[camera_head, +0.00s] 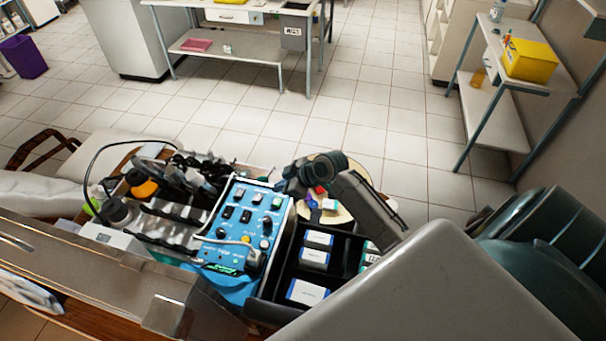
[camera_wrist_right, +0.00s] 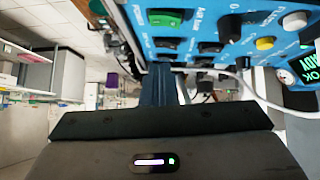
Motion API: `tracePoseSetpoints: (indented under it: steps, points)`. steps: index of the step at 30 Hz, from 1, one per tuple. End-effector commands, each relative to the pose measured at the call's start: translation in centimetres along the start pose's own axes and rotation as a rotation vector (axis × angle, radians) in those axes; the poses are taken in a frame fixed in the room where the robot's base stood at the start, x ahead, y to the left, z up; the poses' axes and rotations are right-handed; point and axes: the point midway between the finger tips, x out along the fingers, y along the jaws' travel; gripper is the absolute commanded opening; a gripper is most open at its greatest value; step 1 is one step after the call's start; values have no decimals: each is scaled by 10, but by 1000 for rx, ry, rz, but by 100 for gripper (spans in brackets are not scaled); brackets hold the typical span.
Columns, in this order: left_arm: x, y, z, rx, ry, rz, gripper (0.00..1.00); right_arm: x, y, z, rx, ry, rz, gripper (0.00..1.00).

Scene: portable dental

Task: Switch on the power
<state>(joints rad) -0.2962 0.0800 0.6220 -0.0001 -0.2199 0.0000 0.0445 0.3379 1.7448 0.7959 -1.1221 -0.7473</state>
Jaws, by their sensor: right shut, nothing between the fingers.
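A blue control panel (camera_head: 232,250) with switches, knobs and sockets stands on the cart in the head view. A green rocker switch (camera_head: 277,202) sits at its upper right corner. In the right wrist view the green switch (camera_wrist_right: 165,17) shows close up beside partly cut-off lettering that appears to read "POWER". My right gripper (camera_head: 283,186) is shut and empty just beyond the panel's upper right corner, near the green switch. In the right wrist view its fingers (camera_wrist_right: 160,72) point toward the panel edge below the switch; contact cannot be told.
A black tray (camera_head: 275,289) with white and blue boxes (camera_head: 315,257) lies right of the panel. Dark instruments in holders and a cable crowd the left side. A round tray (camera_head: 335,215) sits behind my right gripper. Open tiled floor lies beyond.

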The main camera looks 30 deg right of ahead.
Motion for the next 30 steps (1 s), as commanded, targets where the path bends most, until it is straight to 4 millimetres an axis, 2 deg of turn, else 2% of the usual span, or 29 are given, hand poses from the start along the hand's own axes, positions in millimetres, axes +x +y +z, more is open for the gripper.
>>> tracePoseSetpoints:
  steps: [1,7,15,21,30]
  points:
    - [10,1,6,0,-6,0,83,-7,2,7,-6,-4,3,0]
    - [25,2,16,1,-18,1,83,-43,8,7,-8,-4,3,0]
    - [38,3,4,0,0,0,83,-79,13,6,-4,-4,1,0]
    - [42,4,2,0,4,0,83,-92,16,5,-3,-3,0,0]
    - [42,4,12,0,-9,0,83,-97,16,4,1,-2,-2,0]
